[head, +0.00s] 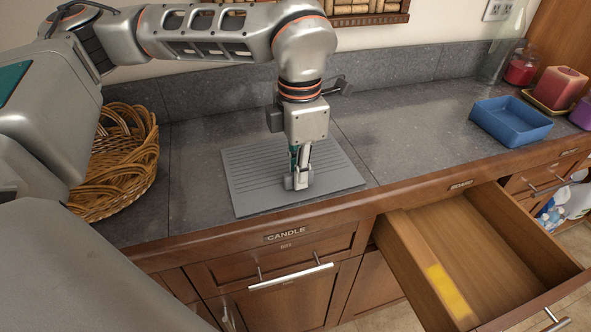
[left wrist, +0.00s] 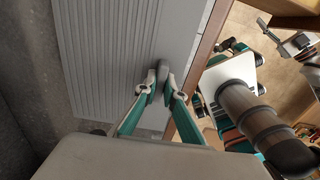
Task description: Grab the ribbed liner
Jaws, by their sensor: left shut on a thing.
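The ribbed liner (head: 250,178) is a flat grey mat with parallel grooves. It lies on the dark stone counter near the front edge, in the middle of the head view. It also shows in the left wrist view (left wrist: 110,50). My left gripper (head: 299,180) points down over the liner, near its front edge. In the left wrist view the fingertips (left wrist: 164,82) are close together at the liner's edge, shut on the liner. The exact grip is partly hidden by the fingers. My right gripper is not in the head view.
An open, wooden drawer (head: 490,235) juts out below the counter at right, with a yellow patch inside. A wicker basket (head: 125,165) stands at left. A blue tray (head: 511,121) and candles (head: 560,87) stand at right. The counter between liner and tray is clear.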

